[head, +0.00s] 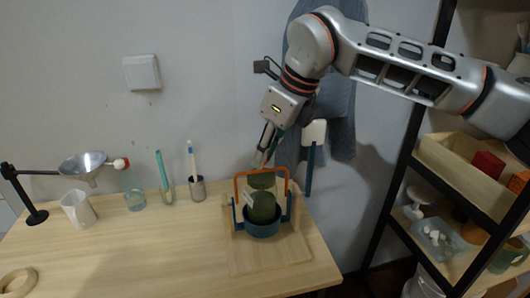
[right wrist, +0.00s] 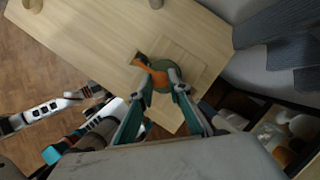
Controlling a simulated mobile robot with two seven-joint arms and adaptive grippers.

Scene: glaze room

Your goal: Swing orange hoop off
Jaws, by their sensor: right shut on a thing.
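The orange hoop (head: 240,176) stands roughly upright as an arch over a blue pot (head: 262,230), its ends meeting blue posts at the pot's sides. A dark green rounded thing (head: 264,208) sits in the pot under the arch, and more green shows behind the hoop's top bar. My right gripper (head: 262,160) comes down from above and is shut on the hoop's top bar. In the right wrist view the orange hoop (right wrist: 157,76) lies at the fingertips. Parts of my other arm show at the left there, but its jaws cannot be made out.
The pot stands on a pale board (head: 268,264) near the table's right end. A black shelf rack stands right. The table's front middle is clear.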

